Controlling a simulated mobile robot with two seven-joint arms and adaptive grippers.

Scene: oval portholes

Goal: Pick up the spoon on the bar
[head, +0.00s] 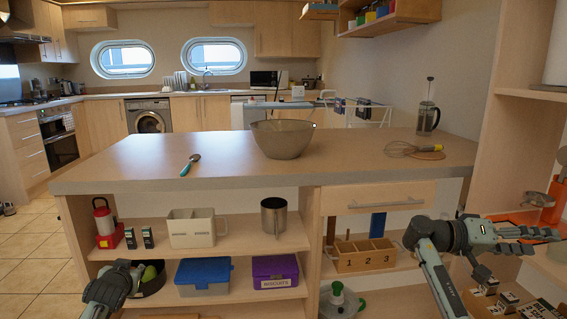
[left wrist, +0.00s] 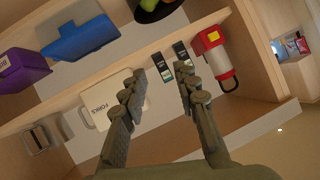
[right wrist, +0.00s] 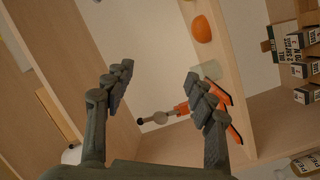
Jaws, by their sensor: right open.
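The spoon (head: 190,164) lies on the left part of the bar (head: 130,170), near its front edge, with a teal handle toward the front. Nothing touches it. My left gripper (head: 128,275) is below and left of it, in front of the bar's lower shelves. In the left wrist view my left gripper (left wrist: 158,88) is open and empty, facing the shelves; the spoon is not in that view. My right gripper (head: 540,240) is far right, beside the tall shelf unit. It is open and empty in the right wrist view (right wrist: 160,82).
A large bowl (head: 282,139) stands mid-bar, right of the spoon. A whisk (head: 402,149) and a French press (head: 427,119) are at the right end. The shelves below hold a red lantern (head: 105,222), a cream container (head: 191,228) and boxes. The bar around the spoon is clear.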

